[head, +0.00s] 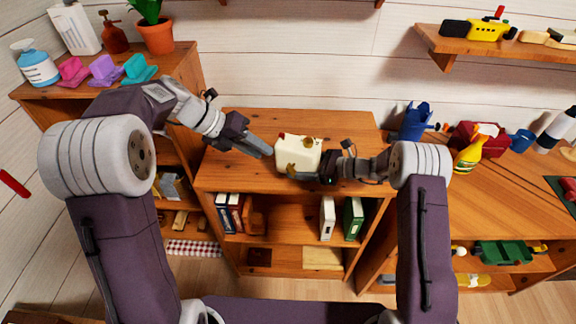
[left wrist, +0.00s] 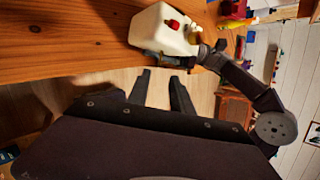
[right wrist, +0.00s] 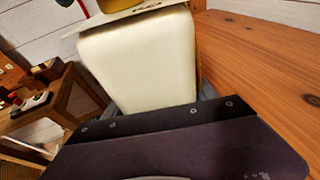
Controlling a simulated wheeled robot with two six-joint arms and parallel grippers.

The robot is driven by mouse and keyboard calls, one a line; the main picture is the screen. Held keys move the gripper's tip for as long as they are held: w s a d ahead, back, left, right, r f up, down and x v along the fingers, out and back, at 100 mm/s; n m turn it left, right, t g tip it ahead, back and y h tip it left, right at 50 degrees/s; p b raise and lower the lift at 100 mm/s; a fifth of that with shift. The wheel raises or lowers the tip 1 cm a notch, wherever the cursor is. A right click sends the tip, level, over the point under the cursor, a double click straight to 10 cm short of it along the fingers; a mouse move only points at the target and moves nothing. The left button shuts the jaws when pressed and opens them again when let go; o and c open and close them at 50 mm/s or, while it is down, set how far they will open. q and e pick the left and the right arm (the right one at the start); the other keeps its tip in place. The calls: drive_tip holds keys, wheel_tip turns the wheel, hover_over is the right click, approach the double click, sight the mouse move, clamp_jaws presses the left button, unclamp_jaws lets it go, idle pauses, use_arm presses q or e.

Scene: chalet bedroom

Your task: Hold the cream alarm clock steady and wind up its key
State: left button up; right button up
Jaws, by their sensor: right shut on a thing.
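The cream alarm clock (head: 302,150) is on top of the wooden bookcase (head: 230,178), near its front edge. My right gripper (head: 322,165) is shut on it from the right. In the right wrist view the clock's cream body (right wrist: 140,62) fills the space before the palm, and the fingers are mostly hidden. A gold part shows at the top there. My left gripper (head: 268,151) is just left of the clock, open and empty. In the left wrist view its two fingers (left wrist: 163,85) are apart, short of the clock (left wrist: 160,28), which shows a red part. I cannot make out the winding key clearly.
Books (head: 352,218) stand on the bookcase shelf below. At left, a cabinet holds a potted plant (head: 157,35), bottles and coloured objects. At right, a desk carries a blue bin (head: 416,122) and a yellow bottle (head: 468,153). The bookcase top behind the clock is clear.

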sight(288, 165)
use_arm(q)
drive_tip(key=x, duration=1.2)
drive_tip(key=shift+w, duration=0.1)
drive_tip(key=shift+r, duration=0.1)
clamp_jaws()
